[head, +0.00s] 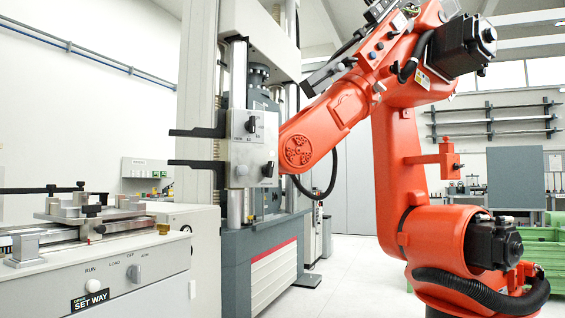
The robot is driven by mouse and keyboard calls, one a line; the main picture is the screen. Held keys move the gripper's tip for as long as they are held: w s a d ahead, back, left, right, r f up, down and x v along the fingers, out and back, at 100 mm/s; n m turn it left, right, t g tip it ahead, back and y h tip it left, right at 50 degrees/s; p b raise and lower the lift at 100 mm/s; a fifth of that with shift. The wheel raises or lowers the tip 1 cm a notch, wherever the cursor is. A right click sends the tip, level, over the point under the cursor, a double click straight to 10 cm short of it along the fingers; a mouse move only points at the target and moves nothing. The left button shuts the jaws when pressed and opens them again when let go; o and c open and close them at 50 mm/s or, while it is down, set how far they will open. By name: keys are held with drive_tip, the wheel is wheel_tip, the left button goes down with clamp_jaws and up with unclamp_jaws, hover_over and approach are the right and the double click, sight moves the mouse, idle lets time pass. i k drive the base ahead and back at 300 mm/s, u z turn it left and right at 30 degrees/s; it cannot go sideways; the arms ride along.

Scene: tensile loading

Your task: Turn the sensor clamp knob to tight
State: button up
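A light grey box (240,150) on the testing machine's column carries an upper black knob (251,124) and a lower black knob (268,168). Small marks are printed by the upper knob, but they are too small to read. I cannot tell which of the two is the sensor clamp knob or whether either is set to tight. Two black arms reach left from the box, an upper one (197,132) and a lower one (195,164). I see no gripper in the head view.
A large orange robot arm (345,105) fills the right side, its lower end close to the box's right; I cannot tell whose it is. Pale floor (350,270) is clear between.

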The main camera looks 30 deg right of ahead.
sight(267, 168)
drive_tip(key=z, duration=0.6)
drive_tip(key=i, duration=0.4)
drive_tip(key=z, duration=0.35)
